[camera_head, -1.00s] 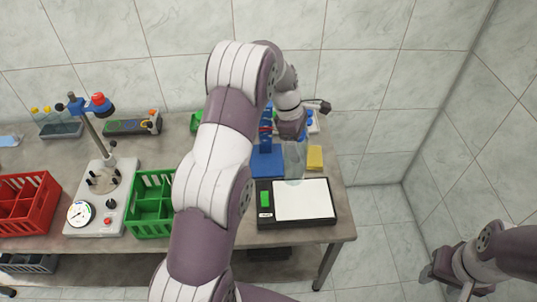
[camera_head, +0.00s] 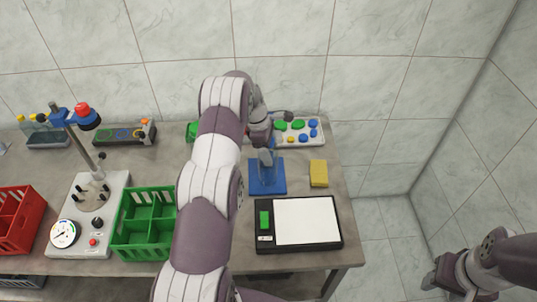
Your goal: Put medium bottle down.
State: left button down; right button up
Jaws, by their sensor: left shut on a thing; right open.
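My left gripper (camera_head: 264,152) is shut on the medium bottle (camera_head: 267,173), a clear, see-through bottle. The bottle is over the blue mat (camera_head: 267,187) behind the scale and looks upright. I cannot tell whether its base touches the mat. The gripper and wrist partly cover the bottle's upper part. My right gripper (camera_head: 447,283) is open and empty, away from the table at the lower right; its fingertips are hard to make out.
A black scale with a white plate (camera_head: 306,220) lies in front of the mat. A yellow block (camera_head: 318,174) stands right of it. A tray of green and blue caps (camera_head: 299,132) is behind. A green crate (camera_head: 142,222) and a capping device (camera_head: 91,215) stand left.

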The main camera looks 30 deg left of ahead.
pick_arm(q)
notch_tip(320, 180, down, 4)
jog(key=shift+a+f+p, duration=0.1)
jog(key=shift+p, duration=0.65)
jog(key=shift+c, duration=2.1)
grip_release()
jog(key=shift+s+f, duration=0.1)
jog(key=shift+s, duration=0.05)
jog(key=o, duration=0.4)
